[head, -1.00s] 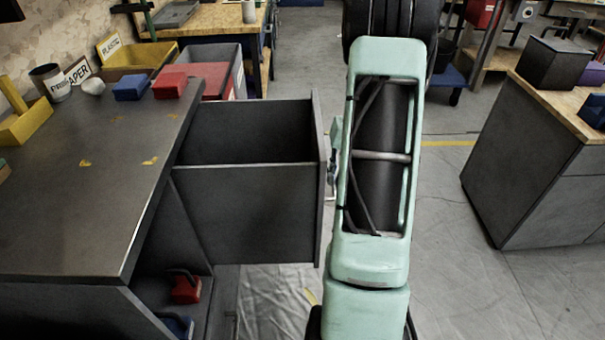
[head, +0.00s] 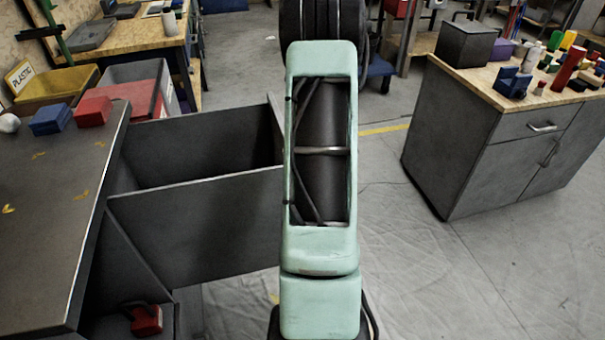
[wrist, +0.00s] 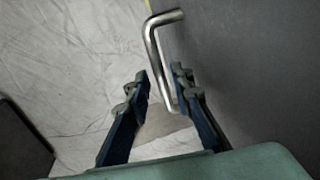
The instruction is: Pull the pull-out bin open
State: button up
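The pull-out bin (head: 200,225) is a dark grey open-topped box, extended well out of the grey cabinet under the counter. Its inside looks empty. In the head view my arm covers part of its front and hides my gripper. In the wrist view the bin's dark front panel (wrist: 255,70) fills the right side, with a bent metal bar handle (wrist: 152,45) on it. My gripper (wrist: 161,74) has its two fingers apart, one on each side of the handle's lower part. A gap shows around the bar; I cannot tell whether either finger touches it.
The counter (head: 50,215) at left carries a blue box (head: 50,119) and a red box (head: 93,111). A grey cabinet (head: 455,140) with a cluttered wooden top stands at right. Sheeted floor (head: 430,270) lies open between my arm and that cabinet.

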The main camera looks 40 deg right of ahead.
jog(key=shift+r, duration=0.15)
jog(key=r, duration=0.4)
jog(key=d+r, duration=0.1)
jog(key=r, duration=0.2)
jog(key=s+d+r, duration=0.1)
jog(key=r, duration=0.3)
jog(key=shift+s+r, duration=0.1)
jog(key=shift+r, duration=0.2)
